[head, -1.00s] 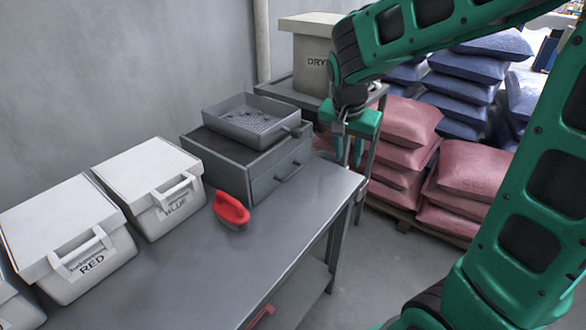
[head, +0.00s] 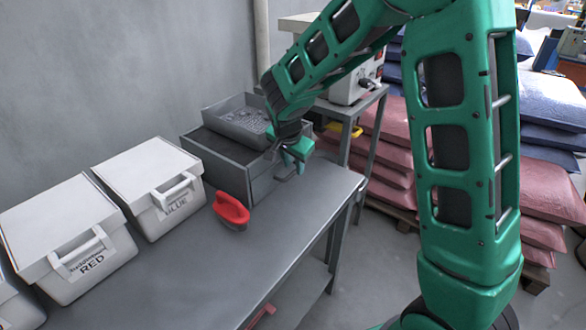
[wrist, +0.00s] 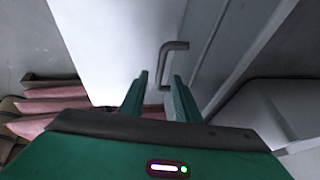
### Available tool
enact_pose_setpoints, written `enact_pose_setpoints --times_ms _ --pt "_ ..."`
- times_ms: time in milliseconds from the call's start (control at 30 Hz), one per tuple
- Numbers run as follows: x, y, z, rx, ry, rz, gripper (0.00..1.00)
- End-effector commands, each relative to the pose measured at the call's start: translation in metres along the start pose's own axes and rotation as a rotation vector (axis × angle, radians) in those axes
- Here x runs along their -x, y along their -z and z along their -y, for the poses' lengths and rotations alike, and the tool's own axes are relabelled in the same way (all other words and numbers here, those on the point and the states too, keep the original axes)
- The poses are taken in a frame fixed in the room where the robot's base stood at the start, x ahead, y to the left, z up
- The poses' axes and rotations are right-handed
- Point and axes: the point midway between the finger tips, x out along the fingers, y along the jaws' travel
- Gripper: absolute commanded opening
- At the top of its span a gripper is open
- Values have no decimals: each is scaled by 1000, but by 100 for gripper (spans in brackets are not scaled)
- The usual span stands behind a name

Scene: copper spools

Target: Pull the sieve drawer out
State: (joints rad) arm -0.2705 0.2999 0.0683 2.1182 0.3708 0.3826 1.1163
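The sieve drawer is in a grey metal cabinet (head: 226,165) at the back of the bench. Its front (head: 262,182) looks closed, and my arm and gripper partly cover it. My gripper (head: 283,172) is in front of the drawer front, pointing at it. In the wrist view the bent bar handle (wrist: 172,60) shows just ahead of my two fingers (wrist: 160,90). The fingers are apart with nothing gripped. The handle's lower end appears between the fingertips; I cannot tell whether they reach around it.
A grey sieve tray (head: 235,120) sits on the cabinet. A red-handled tool (head: 231,211) lies on the bench (head: 190,280) in front. White lidded bins labelled BLUE (head: 155,185) and RED (head: 75,235) stand left. A side table (head: 375,97) holds a white machine (head: 352,88). Pink sacks (head: 390,150) are stacked behind.

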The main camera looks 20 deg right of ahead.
Motion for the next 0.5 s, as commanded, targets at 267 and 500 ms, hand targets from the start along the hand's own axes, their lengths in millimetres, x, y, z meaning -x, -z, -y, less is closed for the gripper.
enact_pose_setpoints --times_ms 267,500 --pt "-23 0 0 0 0 0 30" --pt "-24 0 0 0 1 0 30"
